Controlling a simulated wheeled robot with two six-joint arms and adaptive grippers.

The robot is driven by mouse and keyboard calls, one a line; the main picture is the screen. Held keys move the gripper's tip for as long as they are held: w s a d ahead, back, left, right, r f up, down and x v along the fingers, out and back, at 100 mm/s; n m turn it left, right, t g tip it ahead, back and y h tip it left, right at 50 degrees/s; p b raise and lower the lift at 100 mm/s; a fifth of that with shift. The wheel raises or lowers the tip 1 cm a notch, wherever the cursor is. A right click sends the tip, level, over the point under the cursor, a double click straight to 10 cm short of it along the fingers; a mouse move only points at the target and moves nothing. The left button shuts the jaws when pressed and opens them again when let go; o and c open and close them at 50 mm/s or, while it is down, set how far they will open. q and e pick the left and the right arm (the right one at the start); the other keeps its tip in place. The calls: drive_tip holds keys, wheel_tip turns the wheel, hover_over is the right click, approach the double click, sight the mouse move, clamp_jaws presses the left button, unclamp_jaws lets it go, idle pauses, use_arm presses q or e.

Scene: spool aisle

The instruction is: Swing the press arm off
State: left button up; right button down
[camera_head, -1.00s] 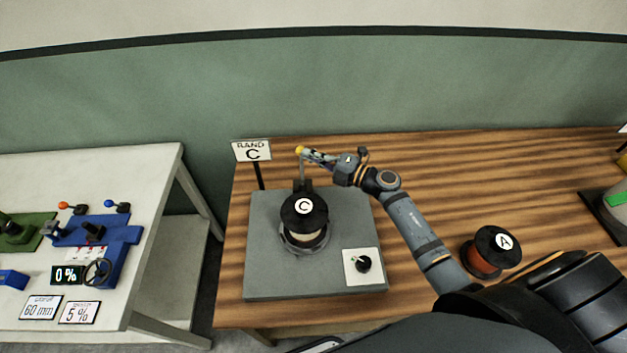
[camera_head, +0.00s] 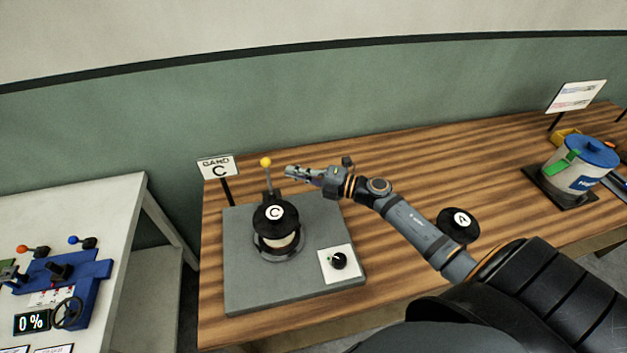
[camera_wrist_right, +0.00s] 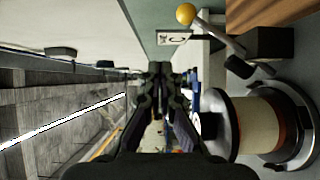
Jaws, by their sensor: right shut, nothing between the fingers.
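The press arm is a grey rod with a yellow ball knob (camera_head: 266,161), standing upright behind spool C (camera_head: 267,226) on a grey base plate (camera_head: 240,290). In the right wrist view the yellow knob (camera_wrist_right: 185,14) and its rod show at upper right, with the rod running to a dark block behind the spool. My right gripper (camera_head: 289,172) is shut and empty, just right of the knob, with a small gap between them. The wrist view shows its fingers (camera_wrist_right: 160,78) closed together, pointing past the knob. My left gripper is out of view.
A "BAND C" sign (camera_head: 217,167) stands left of the rod. Spool A (camera_head: 459,224) is beyond my right forearm. A bucket with a blue lid (camera_head: 585,165) stands far right. The wooden table behind my arm is clear.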

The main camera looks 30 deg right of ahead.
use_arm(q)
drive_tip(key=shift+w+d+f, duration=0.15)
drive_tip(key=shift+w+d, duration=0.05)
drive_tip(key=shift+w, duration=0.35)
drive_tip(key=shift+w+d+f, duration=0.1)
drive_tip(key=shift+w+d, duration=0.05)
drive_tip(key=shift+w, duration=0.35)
use_arm(e)
drive_tip(key=s+d, duration=0.1)
drive_tip(key=d, duration=0.1)
drive_tip(key=s+d, duration=0.1)
drive_tip(key=d, duration=0.1)
drive_tip(key=shift+s+r, duration=0.2)
drive_tip(key=shift+s, duration=0.15)
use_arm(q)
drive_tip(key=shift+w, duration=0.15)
use_arm(e)
drive_tip(key=shift+s+a, duration=0.1)
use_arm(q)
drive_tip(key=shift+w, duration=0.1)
